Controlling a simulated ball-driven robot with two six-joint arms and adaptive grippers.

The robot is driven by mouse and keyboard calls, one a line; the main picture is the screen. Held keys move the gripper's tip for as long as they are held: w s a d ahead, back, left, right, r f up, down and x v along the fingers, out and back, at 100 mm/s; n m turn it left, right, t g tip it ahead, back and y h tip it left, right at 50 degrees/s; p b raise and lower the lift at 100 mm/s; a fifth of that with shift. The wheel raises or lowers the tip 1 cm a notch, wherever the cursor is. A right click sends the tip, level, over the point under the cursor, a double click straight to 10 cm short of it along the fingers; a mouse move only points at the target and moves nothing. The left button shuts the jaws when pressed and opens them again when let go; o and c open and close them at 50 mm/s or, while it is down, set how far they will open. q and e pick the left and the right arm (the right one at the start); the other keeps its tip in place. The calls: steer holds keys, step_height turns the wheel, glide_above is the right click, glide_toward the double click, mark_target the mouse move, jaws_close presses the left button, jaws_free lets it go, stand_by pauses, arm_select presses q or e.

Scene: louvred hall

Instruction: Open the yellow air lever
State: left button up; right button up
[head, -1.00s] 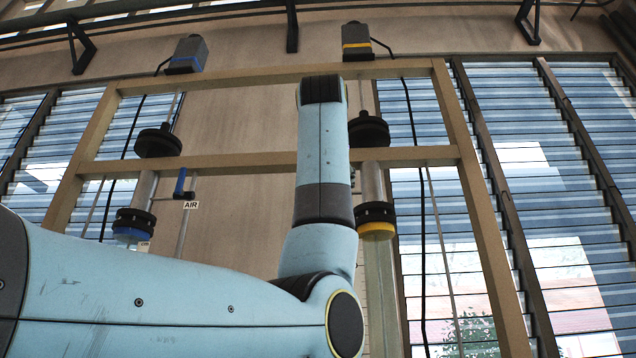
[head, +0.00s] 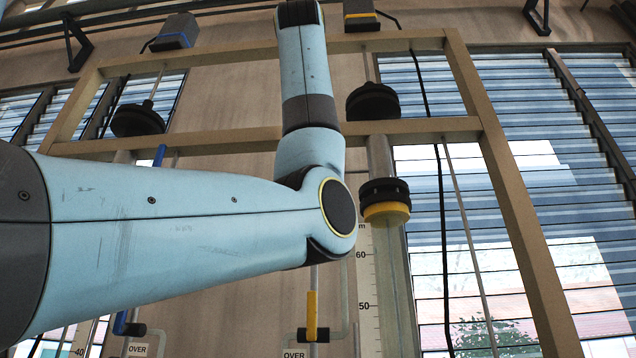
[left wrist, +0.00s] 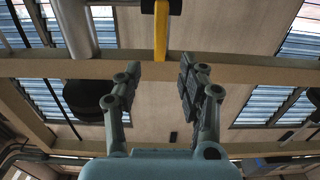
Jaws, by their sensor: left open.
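In the left wrist view, a yellow lever (left wrist: 161,32) on a black valve body (left wrist: 161,6) shows at the top middle, by a tan beam. It lies in line with the gap between my left gripper's fingers; no label on it is readable. My right gripper is in neither view.
Tan frame beams (head: 445,130) cross the rig close to my arm. A clear column with a yellow-ringed black flange (head: 385,200) stands right of it. Blue levers (head: 158,155) (head: 121,322) show at left. Louvred windows (head: 520,200) lie behind.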

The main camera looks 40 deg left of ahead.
arm_select(q)
steer(key=p+x, duration=0.4)
steer(key=x, duration=0.5)
steer(key=shift+c, duration=0.7)
jaws_close()
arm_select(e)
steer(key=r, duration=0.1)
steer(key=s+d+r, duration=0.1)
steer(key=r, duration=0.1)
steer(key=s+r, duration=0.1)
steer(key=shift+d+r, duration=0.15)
